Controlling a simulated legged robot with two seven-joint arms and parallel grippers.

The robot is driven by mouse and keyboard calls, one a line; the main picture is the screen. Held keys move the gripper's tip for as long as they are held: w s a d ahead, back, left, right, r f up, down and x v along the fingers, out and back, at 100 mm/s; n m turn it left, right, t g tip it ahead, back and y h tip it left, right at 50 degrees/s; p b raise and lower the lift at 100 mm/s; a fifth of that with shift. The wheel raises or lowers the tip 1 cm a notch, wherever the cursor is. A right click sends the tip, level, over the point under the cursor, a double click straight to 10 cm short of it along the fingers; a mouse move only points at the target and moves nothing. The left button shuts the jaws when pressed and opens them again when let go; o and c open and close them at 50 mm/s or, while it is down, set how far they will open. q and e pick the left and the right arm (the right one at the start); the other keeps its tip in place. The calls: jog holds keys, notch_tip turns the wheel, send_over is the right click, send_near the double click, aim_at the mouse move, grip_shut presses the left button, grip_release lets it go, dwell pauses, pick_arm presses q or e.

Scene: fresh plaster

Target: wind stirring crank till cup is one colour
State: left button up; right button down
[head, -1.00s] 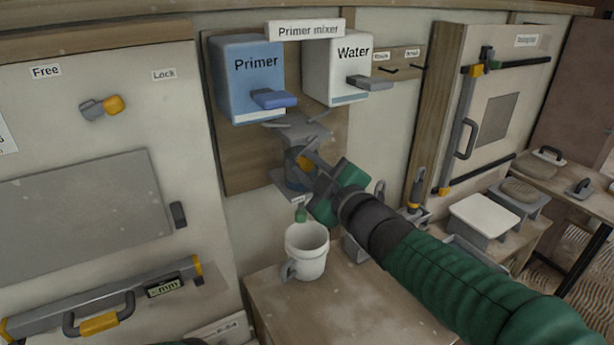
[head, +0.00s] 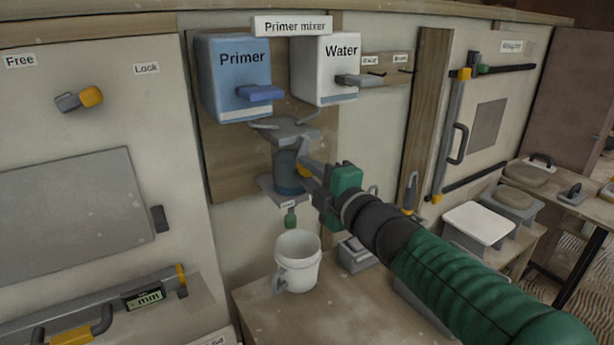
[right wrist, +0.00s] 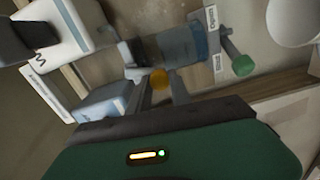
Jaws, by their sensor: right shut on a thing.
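The clear mixing cup (head: 287,172) sits under the grey mixer head (head: 285,132) in the head view. It also shows in the right wrist view (right wrist: 183,46). Its contents look uneven: greyish blue at the top and darker blue towards the bottom. The stirring crank has an orange knob (head: 303,171), which lies at the cup's right side. My right gripper (head: 308,174) is shut on this knob. In the right wrist view the knob (right wrist: 159,80) is between the two fingertips. The fingers partly hide the crank. My left gripper is not in view.
The blue Primer tank (head: 235,90) and white Water tank (head: 322,85) hang above, with levers in front.

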jog(key=shift+f, duration=0.2)
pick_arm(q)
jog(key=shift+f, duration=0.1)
pick_arm(e)
jog(key=c, duration=1.2)
grip_release()
jog(key=shift+a, duration=0.1)
jog(key=shift+r, duration=0.1)
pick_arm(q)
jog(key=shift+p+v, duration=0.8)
pick_arm(e)
jog(key=v, duration=1.6)
jog(key=shift+s+d, duration=0.3)
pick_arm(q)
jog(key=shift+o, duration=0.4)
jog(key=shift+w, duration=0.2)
